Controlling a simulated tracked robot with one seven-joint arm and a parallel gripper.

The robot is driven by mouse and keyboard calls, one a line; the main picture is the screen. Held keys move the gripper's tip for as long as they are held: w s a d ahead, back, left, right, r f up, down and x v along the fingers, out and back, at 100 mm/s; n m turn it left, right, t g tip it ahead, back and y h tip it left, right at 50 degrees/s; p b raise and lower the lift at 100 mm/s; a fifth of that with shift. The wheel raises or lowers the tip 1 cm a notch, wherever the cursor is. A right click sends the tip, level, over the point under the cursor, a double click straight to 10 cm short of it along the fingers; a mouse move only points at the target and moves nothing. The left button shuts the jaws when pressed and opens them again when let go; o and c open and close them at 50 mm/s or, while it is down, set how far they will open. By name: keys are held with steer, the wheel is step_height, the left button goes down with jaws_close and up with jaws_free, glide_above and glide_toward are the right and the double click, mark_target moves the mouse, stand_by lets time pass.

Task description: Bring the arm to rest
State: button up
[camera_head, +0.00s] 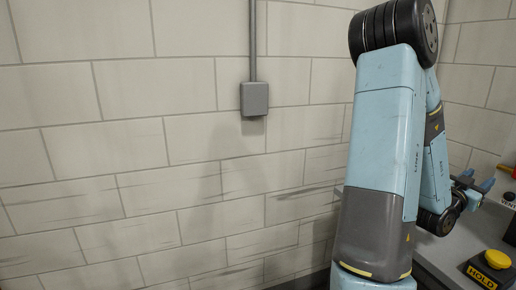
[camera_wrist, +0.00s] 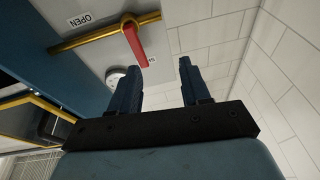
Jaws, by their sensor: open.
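My gripper (camera_wrist: 165,85) shows in the wrist view with its two dark blue fingers apart and nothing between them. In the head view my blue arm is folded on the right side, and my gripper (camera_head: 474,184) shows small at its end, beyond the lower arm links. It is above a grey worktop (camera_head: 438,258). Part of the gripper is hidden by the arm and wrist.
A yellow button marked HOLD (camera_head: 497,259) and a VENT label (camera_head: 508,204) are at the right edge. A grey wall box (camera_head: 254,98) hangs left of the arm. The wrist view shows a red lever (camera_wrist: 135,44), a brass pipe (camera_wrist: 98,33) and a round gauge (camera_wrist: 116,78).

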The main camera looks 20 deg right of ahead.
steer(key=w+a+n+t+y, duration=0.1)
steer(key=w+a+t+y, duration=0.35)
steer(key=w, duration=0.45)
steer(key=w+a+r+n+t+y, duration=0.1)
steer(key=w+a+n+t+y, duration=0.15)
steer(key=w+a+y, duration=0.6)
steer(key=w+a+r+n+t+y, duration=0.15)
steer(key=w+a+n, duration=0.25)
steer(key=a, duration=1)
steer(key=s+a+r+n+g+y, duration=0.1)
steer(key=a+n+y, duration=0.1)
steer(key=a, duration=0.6)
steer(key=s+a+r+n+y, duration=0.1)
steer(key=s+a+n+y, duration=0.15)
steer(key=a, duration=0.45)
steer(key=s+a+r+n+g+y, duration=0.1)
steer(key=s+a+n, duration=0.4)
steer(key=s+a, duration=0.7)
steer(key=g+y, duration=0.1)
steer(key=g, duration=0.1)
steer(key=shift+s+r+n+g, duration=0.25)
steer(key=shift+r+n+g, duration=0.05)
steer(key=shift+r+g, duration=0.05)
